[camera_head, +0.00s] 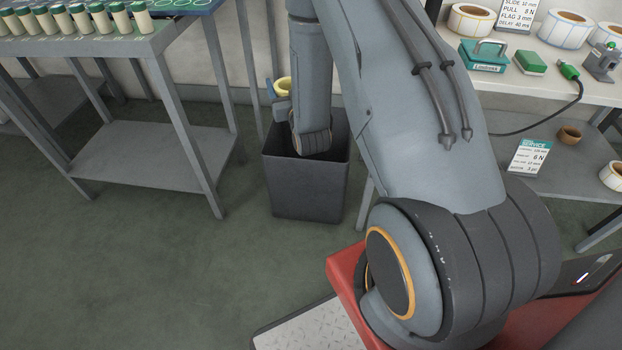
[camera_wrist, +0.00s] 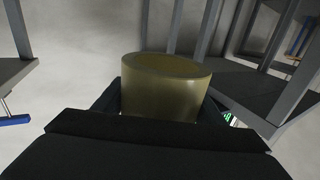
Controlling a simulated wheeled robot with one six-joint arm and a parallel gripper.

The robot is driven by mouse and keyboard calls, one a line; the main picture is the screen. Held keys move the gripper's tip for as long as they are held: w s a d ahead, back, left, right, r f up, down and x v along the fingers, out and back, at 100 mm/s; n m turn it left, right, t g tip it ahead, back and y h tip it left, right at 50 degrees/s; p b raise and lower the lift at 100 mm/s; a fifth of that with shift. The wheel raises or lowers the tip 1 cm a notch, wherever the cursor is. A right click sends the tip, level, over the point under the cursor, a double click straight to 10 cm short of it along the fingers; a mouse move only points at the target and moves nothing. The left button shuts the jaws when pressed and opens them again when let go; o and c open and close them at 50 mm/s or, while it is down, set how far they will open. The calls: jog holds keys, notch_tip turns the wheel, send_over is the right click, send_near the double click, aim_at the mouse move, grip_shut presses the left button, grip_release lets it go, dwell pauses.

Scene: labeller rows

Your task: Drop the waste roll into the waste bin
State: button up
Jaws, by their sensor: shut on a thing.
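The waste bin (camera_head: 305,187) is a dark grey, open-topped box on the floor between the two benches. The waste roll (camera_head: 284,86) is a small yellowish ring, partly hidden by my arm in the head view. In the wrist view the roll (camera_wrist: 165,90) shows large and olive-yellow between the jaws. My gripper (camera_wrist: 165,112) is shut on the roll. In the head view my gripper (camera_head: 276,92) and the roll are above the bin's far left edge, apart from its rim. My arm hides part of the bin's opening and its inside.
A grey bench (camera_head: 138,158) with a rack of green-capped vials (camera_head: 98,18) stands at the left. A bench at the right (camera_head: 520,78) carries label rolls (camera_head: 472,20) and a green box (camera_head: 483,56). The floor (camera_head: 130,270) in front of the bin is clear.

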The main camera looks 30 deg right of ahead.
jog(key=w+d+f+m+h+b, duration=0.1)
jog(key=w+d+f+b, duration=0.4)
jog(key=f+b, duration=0.5)
jog(key=w+d+f+m+h+b, duration=0.1)
jog(key=w+d+f+b, duration=0.5)
jog(key=b, duration=1.6)
jog(key=d+f+h, duration=0.1)
jog(key=d+f, duration=0.3)
jog(key=f, duration=0.1)
jog(key=shift+g, duration=0.4)
jog(key=shift+w, duration=0.1)
jog(key=o, duration=1.2)
jog(key=shift+r, duration=0.1)
notch_tip(320, 180, up, 10)
jog(key=p, duration=0.4)
